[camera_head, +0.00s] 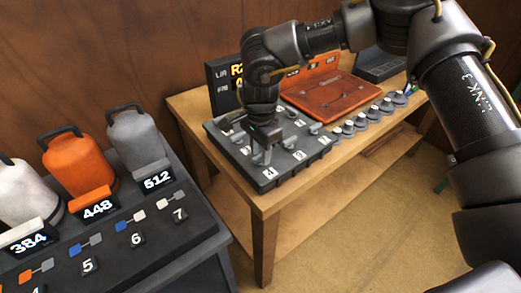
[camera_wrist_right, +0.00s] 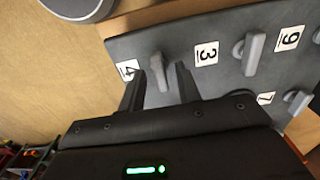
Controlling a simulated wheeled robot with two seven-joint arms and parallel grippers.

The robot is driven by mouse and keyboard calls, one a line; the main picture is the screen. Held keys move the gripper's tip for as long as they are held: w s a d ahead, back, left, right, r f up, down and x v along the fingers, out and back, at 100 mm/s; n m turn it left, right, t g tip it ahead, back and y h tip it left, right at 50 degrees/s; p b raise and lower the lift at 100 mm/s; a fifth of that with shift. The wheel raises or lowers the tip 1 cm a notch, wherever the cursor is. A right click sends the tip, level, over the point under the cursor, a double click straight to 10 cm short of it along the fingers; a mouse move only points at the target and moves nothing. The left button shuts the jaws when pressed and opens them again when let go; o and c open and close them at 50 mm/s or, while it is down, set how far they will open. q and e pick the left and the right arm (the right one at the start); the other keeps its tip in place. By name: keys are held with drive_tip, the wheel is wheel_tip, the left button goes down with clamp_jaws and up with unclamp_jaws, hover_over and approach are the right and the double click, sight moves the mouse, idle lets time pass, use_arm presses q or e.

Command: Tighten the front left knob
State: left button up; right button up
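The dark grey knob board (camera_head: 287,181) lies on the wooden table, with several light grey knobs and white number labels. My right gripper (camera_head: 262,150) points down over its near left part and hides some of it. In the right wrist view a grey knob (camera_wrist_right: 160,68) stands between the labels 4 and 3. The two dark fingers of my right gripper (camera_wrist_right: 160,88) are apart, one on each side of that knob, with gaps visible. I cannot tell how deep the fingers reach. My left gripper is not in view.
An orange-red panel (camera_head: 330,95) and a row of round grey pieces (camera_head: 361,121) lie behind and right of the board. A dark display (camera_head: 222,75) stands behind it. A dark stand (camera_head: 165,235) with numbered, handled weights, including an orange one (camera_head: 80,160), is at left.

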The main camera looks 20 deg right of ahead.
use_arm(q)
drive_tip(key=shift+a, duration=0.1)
use_arm(e)
drive_tip(key=shift+c, duration=0.4)
clamp_jaws()
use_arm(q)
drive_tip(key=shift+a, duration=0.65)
